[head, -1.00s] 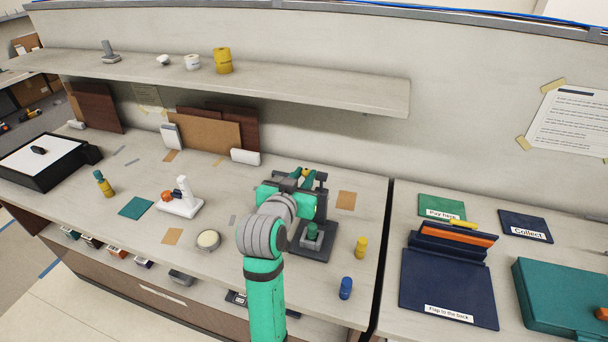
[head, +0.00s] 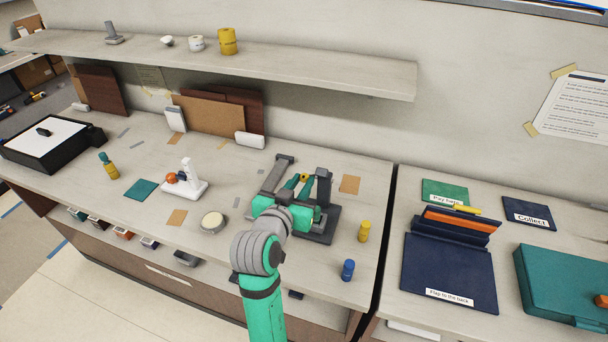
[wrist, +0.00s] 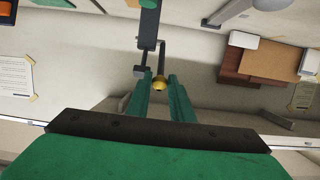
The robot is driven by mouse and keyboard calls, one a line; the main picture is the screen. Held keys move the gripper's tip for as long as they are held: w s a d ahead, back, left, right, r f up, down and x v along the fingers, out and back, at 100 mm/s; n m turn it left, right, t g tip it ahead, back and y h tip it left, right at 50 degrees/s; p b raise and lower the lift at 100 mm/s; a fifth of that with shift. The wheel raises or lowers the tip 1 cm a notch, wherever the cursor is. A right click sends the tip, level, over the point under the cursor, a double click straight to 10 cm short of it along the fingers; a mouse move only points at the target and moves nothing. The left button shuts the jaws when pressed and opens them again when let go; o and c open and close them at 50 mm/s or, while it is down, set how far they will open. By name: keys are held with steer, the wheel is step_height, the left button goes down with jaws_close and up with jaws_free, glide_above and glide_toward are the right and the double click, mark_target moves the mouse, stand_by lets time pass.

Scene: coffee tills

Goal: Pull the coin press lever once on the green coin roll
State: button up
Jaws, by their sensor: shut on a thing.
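The dark grey coin press (head: 323,187) stands on the counter, its upright post right of my gripper. A long grey bar (head: 275,175) shows to the left of my gripper; I cannot tell whether it belongs to the press. My gripper (head: 302,180) has its green fingers closed around the yellow lever knob (head: 304,177). In the wrist view, the knob (wrist: 159,81) sits between the fingertips, with the press's dark arm (wrist: 148,30) beyond it. The green coin roll is hidden behind my gripper and wrist.
A yellow roll (head: 364,231) and a blue roll (head: 348,270) stand right of the press. A round cream-topped dish (head: 213,222) and a white device (head: 186,184) are to the left. A shelf (head: 340,79) runs above the back of the counter.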

steer(key=shift+s+a+f, duration=0.3)
steer(key=shift+s+f, duration=0.25)
steer(key=shift+f, duration=0.25)
steer(key=f, duration=0.1)
steer(key=s+f, duration=0.1)
steer(key=f, duration=0.1)
steer(key=shift+s+a+f, duration=0.1)
steer(key=shift+s, duration=0.05)
steer(key=shift+w+d+r, duration=0.1)
steer(key=shift+w+r, duration=0.25)
steer(key=shift+r, duration=0.35)
steer(key=shift+w+d+r, duration=0.15)
steer(key=shift+w+r, duration=0.2)
steer(key=shift+r, duration=0.4)
steer(key=shift+w+d+r, duration=0.1)
steer(key=shift+w+r, duration=0.25)
steer(key=shift+r, duration=0.35)
